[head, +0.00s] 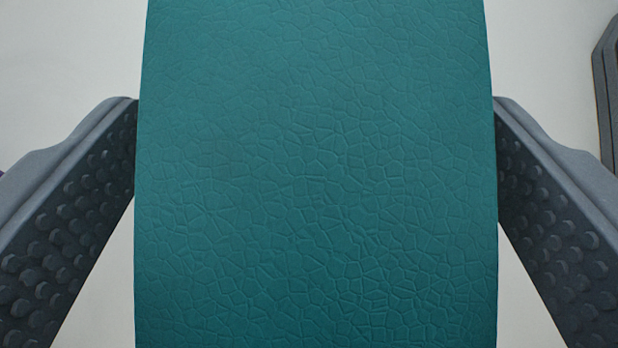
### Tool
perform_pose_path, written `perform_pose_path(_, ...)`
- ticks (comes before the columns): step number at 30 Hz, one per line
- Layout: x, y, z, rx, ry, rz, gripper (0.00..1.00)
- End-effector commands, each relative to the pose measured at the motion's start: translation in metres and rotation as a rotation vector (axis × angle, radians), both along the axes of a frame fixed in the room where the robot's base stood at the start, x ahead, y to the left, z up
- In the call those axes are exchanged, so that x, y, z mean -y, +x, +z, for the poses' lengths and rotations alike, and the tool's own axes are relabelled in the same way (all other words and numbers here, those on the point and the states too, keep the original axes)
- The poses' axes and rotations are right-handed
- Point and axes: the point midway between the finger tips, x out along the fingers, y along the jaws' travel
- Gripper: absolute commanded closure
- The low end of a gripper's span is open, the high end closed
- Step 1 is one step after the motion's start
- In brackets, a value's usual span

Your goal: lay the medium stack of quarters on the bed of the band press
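A teal, leather-grained piece (316,215) fills the middle of the head view from top to bottom. It looks like a stack of quarters, but its layers do not show, and I cannot tell its size against other stacks. My gripper (316,98) has one dark, studded finger on each side of it. Both fingertips meet its left and right edges with no visible gap, so the gripper looks shut on it. The band press and its bed are not in view.
A plain pale surface (545,45) shows on both sides behind the teal stack. A dark grey angular part (607,95) stands at the right edge, cut off by the frame. What lies behind the stack is hidden.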

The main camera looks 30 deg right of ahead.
Motion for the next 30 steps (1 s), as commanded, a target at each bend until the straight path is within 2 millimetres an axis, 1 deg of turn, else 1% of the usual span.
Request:
perform_pose_path(1, 0.000, 0.000, 0.000, 0.000, 0.000, 0.000, 0.30)
perform_pose_path(2, 0.000, 0.000, 0.000, 0.000, 0.000, 0.000, 0.39)
perform_pose_path(3, 0.000, 0.000, 0.000, 0.000, 0.000, 0.000, 0.50)
perform_pose_path(6, 0.000, 0.000, 0.000, 0.000, 0.001, -0.001, 0.73)
perform_pose_path(7, 0.000, 0.000, 0.000, 0.000, 0.001, -0.001, 0.73)
perform_pose_path(8, 0.000, 0.000, 0.000, 0.000, 0.001, -0.001, 0.78)
perform_pose_path(17, 0.000, -0.001, 0.002, -0.001, 0.001, -0.001, 0.78)
perform_pose_path(20, 0.001, -0.001, 0.008, 0.000, 0.000, -0.001, 0.78)
perform_pose_path(29, 0.001, 0.000, 0.038, 0.003, -0.002, -0.001, 0.78)
perform_pose_path(30, -0.001, -0.003, 0.037, 0.001, -0.001, -0.001, 0.78)
